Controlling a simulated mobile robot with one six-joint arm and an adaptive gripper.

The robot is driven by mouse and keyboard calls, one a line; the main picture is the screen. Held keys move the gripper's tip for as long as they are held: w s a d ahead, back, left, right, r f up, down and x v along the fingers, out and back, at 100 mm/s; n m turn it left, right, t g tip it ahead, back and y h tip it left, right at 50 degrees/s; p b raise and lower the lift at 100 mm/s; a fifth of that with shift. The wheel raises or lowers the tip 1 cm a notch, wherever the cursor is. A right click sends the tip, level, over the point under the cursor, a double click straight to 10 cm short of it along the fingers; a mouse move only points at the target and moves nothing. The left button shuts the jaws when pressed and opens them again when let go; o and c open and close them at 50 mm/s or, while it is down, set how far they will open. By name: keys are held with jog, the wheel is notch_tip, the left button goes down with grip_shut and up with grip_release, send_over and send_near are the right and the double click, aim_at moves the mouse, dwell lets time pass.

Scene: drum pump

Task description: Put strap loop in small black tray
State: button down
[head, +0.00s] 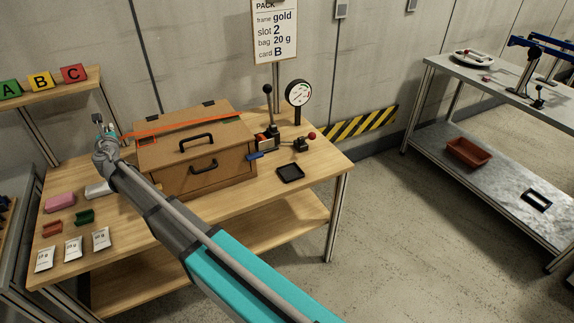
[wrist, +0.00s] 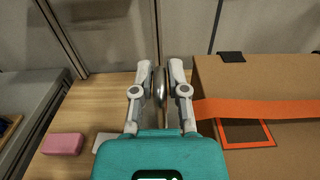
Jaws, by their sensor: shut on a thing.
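My gripper (head: 103,135) is at the left end of the brown box. In the wrist view my gripper (wrist: 161,85) is shut on a shiny, rounded metal piece (wrist: 160,88), seen nearly edge-on. I cannot tell whether this piece is the strap loop. An orange strap (head: 185,125) lies across the box top, and in the wrist view the strap (wrist: 260,108) runs to the box's left edge beside my right finger. The small black tray (head: 290,173) lies on the bench to the right of the box, apart from my gripper, and looks empty.
The brown box (head: 205,178) with black handles fills the bench middle. A lever (head: 268,105) and a gauge (head: 299,93) stand to its right. A pink block (head: 60,202), small trays and several white bags (head: 73,249) lie at the left. Bench around the black tray is fairly clear.

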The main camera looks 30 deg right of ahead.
aim_at(106, 127)
notch_tip(106, 127, up, 7)
jog(key=p, duration=0.5)
jog(key=shift+f, duration=0.15)
